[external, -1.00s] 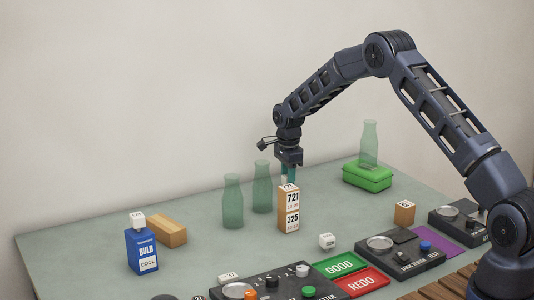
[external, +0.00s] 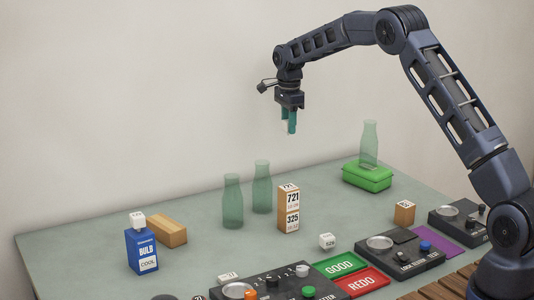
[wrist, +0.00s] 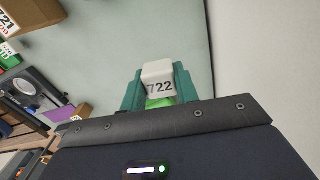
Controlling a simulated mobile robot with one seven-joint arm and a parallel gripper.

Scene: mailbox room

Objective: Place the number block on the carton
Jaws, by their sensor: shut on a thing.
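My gripper (external: 289,130) hangs in the air, high above the tall brown carton in the external view. In the wrist view its teal fingers (wrist: 158,90) are shut on a white number block (wrist: 158,78) marked 722. The block is hard to make out in the external view. The brown carton (external: 288,212), marked 721 and 325, stands upright on the table. A brown box (wrist: 30,14) with a 721 label shows at the upper left of the wrist view. A small brown box (external: 404,214) stands farther right.
Two green bottles (external: 233,203) (external: 262,188) stand left of the carton. A blue BULB box (external: 142,253) bears a white block (external: 138,219). Another white block (external: 327,241), a green box (external: 367,178), a third bottle (external: 369,140) and control panels (external: 400,257) are around.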

